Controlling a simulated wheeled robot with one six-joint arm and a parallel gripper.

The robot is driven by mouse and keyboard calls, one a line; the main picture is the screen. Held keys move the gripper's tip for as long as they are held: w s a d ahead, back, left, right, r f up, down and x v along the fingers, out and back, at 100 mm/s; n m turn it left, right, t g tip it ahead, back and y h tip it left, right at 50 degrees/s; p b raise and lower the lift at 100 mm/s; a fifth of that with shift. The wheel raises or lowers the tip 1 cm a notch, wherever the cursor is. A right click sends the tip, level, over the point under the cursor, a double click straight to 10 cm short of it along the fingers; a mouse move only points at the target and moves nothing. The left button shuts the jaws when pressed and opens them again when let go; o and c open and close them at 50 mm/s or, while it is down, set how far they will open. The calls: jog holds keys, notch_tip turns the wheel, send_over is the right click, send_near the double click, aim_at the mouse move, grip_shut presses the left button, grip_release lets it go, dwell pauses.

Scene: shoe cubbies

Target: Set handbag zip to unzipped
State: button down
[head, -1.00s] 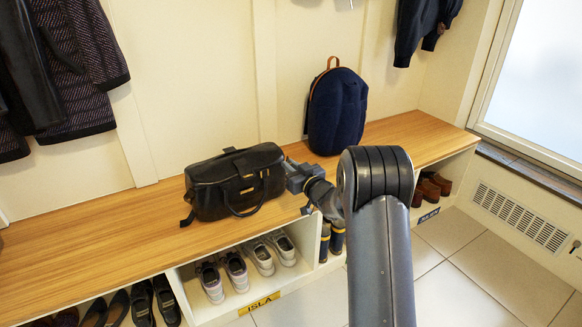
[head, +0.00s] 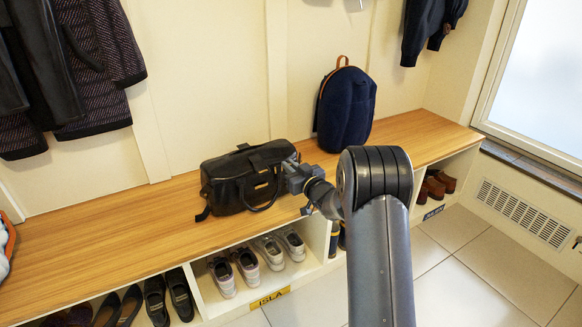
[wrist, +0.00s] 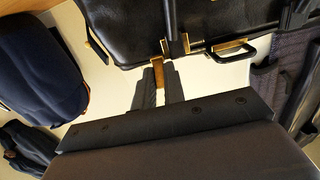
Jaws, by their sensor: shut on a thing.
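The black handbag (head: 238,190) sits upright on the wooden bench in the head view, with its handle loop hanging down the front. My gripper (head: 289,176) is at the bag's right end, overlapping its upper corner. In the wrist view the handbag (wrist: 125,18) fills the top, with brass fittings. My two dark fingers (wrist: 159,84) are closed around a small brass tab (wrist: 157,70), which looks like the zip pull. How far the zip is open cannot be made out.
A navy backpack (head: 345,108) stands on the wooden bench (head: 100,245) right of the bag. Shoes (head: 222,277) fill the cubbies below. Coats (head: 85,60) hang on the left and a dark garment (head: 428,30) on the right.

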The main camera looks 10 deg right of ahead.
jog(key=shift+d, duration=0.15)
jog(key=c, duration=1.5)
grip_release()
jog(key=shift+o, duration=0.2)
jog(key=p+v, duration=0.2)
jog(key=v, duration=0.8)
jog(key=shift+s+p, duration=0.4)
jog(key=shift+d, duration=0.1)
